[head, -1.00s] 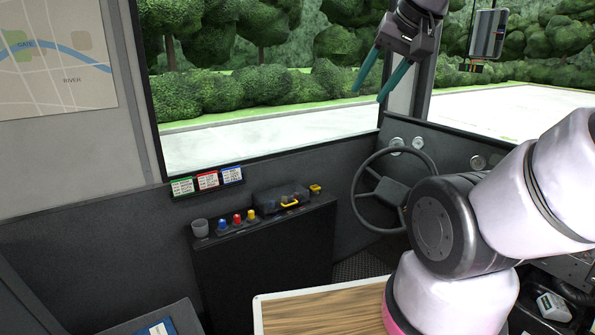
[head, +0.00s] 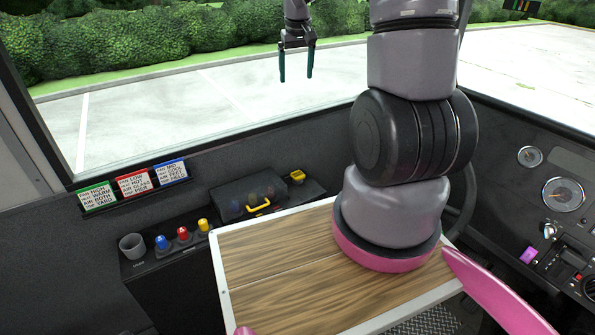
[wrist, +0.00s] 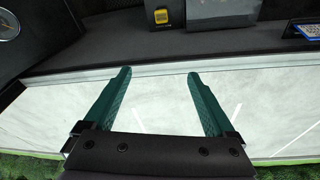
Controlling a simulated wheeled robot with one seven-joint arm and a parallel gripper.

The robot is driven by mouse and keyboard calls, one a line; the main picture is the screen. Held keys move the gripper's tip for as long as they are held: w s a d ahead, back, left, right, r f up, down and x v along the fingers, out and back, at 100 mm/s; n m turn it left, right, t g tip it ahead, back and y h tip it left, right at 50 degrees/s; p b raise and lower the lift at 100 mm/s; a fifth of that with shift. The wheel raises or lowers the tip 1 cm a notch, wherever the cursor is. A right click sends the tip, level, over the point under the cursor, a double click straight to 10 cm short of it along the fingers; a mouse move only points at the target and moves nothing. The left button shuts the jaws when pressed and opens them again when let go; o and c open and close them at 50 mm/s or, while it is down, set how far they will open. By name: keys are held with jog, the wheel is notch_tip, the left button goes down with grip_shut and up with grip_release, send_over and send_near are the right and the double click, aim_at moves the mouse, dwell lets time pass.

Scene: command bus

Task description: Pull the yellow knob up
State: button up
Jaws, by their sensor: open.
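The yellow knob (head: 203,225) stands on the dark console, at the right end of a row with a red knob (head: 182,233) and a blue knob (head: 162,242). My gripper (head: 297,80) is open and empty, pointing down, seen against the windscreen and pavement. It is well above and to the right of the knob in the head view. In the wrist view my gripper's two teal fingers (wrist: 159,73) are apart with nothing between them. The knob row is not visible in the wrist view.
Label cards (head: 134,182) line the sill. A wooden board (head: 270,275) is in front.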

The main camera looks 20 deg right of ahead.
jog(key=n+g, duration=0.2)
send_over(298, 174)
notch_tip(298, 174, down, 16)
jog(key=r, duration=0.1)
jog(key=shift+n+g+y, duration=0.3)
jog(key=shift+n, duration=0.1)
notch_tip(298, 174, down, 25)
jog(key=shift+r, duration=0.1)
jog(key=shift+c, duration=0.3)
